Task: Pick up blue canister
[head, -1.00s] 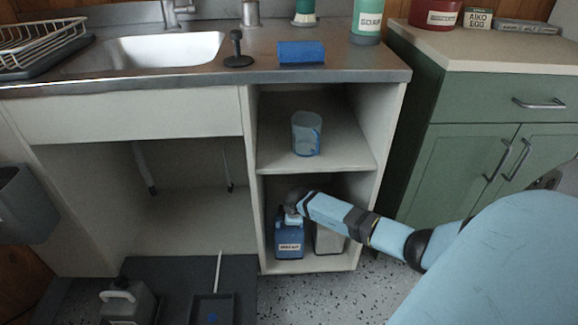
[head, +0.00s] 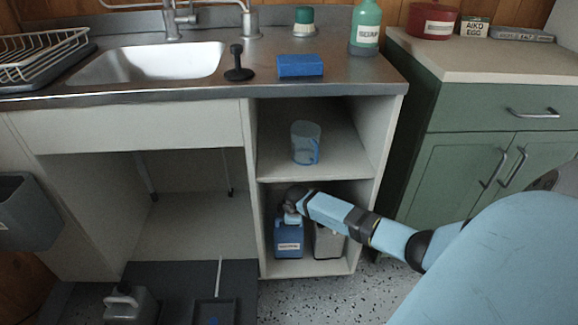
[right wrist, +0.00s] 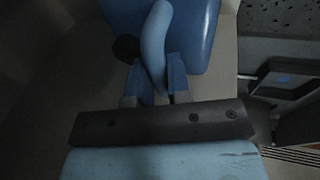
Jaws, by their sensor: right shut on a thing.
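The blue canister (head: 289,240) stands upright in the lower compartment of the open shelf unit, with a pale label on its front. My right arm reaches in from the right, and my right gripper (head: 291,217) is at the canister's top. In the right wrist view the gripper (right wrist: 155,98) has its fingers on both sides of the canister's curved blue handle (right wrist: 156,45), shut on it. The blue canister body (right wrist: 195,30) shows behind the handle. Whether the canister's base touches the shelf floor is hard to tell. My left gripper is not in view.
A grey-white container (head: 327,241) stands close to the right of the canister, partly behind my arm. A clear blue-tinted jug (head: 305,143) is on the shelf above. The side walls of the shelf unit (head: 365,200) are near. A dustpan (head: 214,311) and grey jug (head: 130,304) are on the floor mat.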

